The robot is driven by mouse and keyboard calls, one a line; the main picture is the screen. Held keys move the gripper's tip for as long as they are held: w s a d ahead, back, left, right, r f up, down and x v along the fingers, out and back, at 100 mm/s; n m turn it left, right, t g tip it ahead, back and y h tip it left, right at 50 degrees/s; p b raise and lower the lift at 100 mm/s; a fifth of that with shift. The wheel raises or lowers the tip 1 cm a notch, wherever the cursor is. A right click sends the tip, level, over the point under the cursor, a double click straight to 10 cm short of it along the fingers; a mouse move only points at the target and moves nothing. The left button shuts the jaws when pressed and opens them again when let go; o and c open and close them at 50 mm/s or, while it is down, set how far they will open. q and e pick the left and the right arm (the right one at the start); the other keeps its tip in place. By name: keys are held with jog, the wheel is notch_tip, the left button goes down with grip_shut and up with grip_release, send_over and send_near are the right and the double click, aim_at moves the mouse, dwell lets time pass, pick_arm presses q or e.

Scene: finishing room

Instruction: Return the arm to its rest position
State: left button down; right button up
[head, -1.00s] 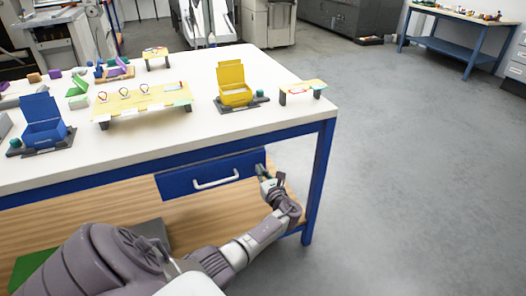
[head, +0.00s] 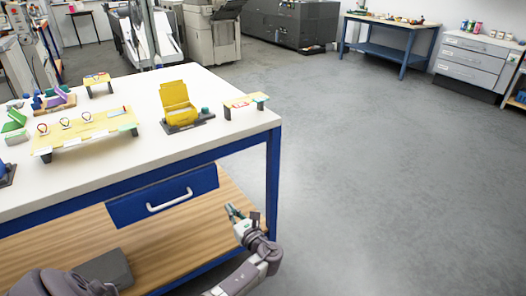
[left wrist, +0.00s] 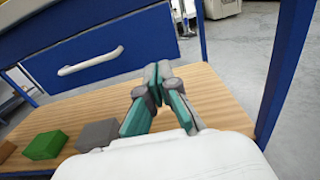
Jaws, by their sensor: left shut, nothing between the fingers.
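My left gripper (head: 233,212) is in front of the workbench, to the right of the blue drawer (head: 163,196) and at about the height of the lower shelf. In the left wrist view the gripper (left wrist: 158,72) has its fingertips together with nothing between them. The drawer (left wrist: 85,62) also shows there, at the upper left, with its white handle free of the gripper. The drawer looks shut. My arm reaches in from the bottom of the head view. My right gripper is in neither view.
The workbench's white top (head: 205,140) holds a yellow open box (head: 176,103) and a long yellow board (head: 85,131). Its blue leg (head: 273,180) stands close to the gripper. The wooden lower shelf (left wrist: 95,105) carries a green block (left wrist: 45,146). Open grey floor (head: 390,180) lies to the right.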

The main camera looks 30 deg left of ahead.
pick_arm(q)
jog(key=shift+d, duration=0.1)
jog(key=s+d+f+n+g+h+p, duration=0.1)
jog(key=s+d+f+n+h, duration=0.15)
jog(key=s+f, duration=0.5)
jog(key=s+d+f+n+g+h+p, duration=0.1)
jog(key=s+d+f+h, duration=0.25)
jog(key=f, duration=0.75)
jog(key=s+d+f+n+g+h+p, duration=0.15)
jog(key=s+f+h, duration=0.35)
jog(key=f, duration=0.5)
jog(key=s+d+f+n+h, duration=0.2)
jog(key=s+d+f+n, duration=0.1)
jog(key=s, duration=0.6)
jog(key=s+d+f+n+g+h+p, duration=0.1)
jog(key=s+d+f+n, duration=0.2)
jog(key=s+d+n, duration=0.3)
jog(key=s+d+f+n+g+h, duration=0.1)
jog(key=s+n, duration=0.5)
jog(key=s, duration=0.8)
jog(key=d+f+h, duration=0.1)
jog(key=d+f, duration=0.1)
jog(key=d, duration=0.1)
jog(key=shift+d+f+h, duration=0.25)
jog(key=shift+f+h, duration=0.05)
jog(key=shift+g, duration=0.25)
